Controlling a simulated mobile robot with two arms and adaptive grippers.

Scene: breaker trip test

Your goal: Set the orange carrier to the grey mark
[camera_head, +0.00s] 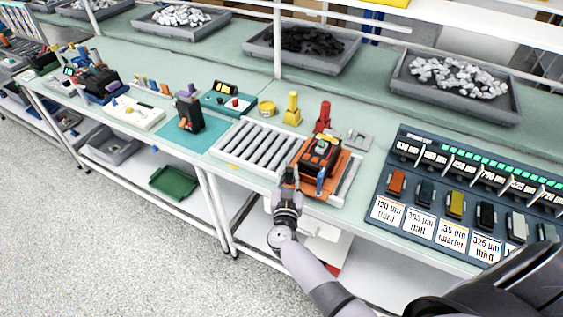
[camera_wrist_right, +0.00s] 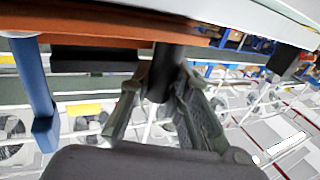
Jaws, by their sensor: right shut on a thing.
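The orange carrier (camera_head: 307,185) is a flat plate with a black and red device (camera_head: 320,152) on it. It sits at the right end of a roller track (camera_head: 258,145). In the right wrist view the carrier's orange edge (camera_wrist_right: 110,28) runs across the top. My right gripper (camera_head: 291,176) is at the carrier's front left corner. Its fingers (camera_wrist_right: 163,95) are closed around a dark post by that edge. A blue post (camera_wrist_right: 38,95) hangs beside it. I cannot clearly make out a grey mark. My left gripper is not in view.
A yellow mark (camera_head: 233,166) is on the track's front rail. Yellow (camera_head: 292,108) and red (camera_head: 323,117) pieces stand behind the track. A dark breaker panel (camera_head: 425,165) with label cards is to the right. A teal mat (camera_head: 190,140) lies to the left.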

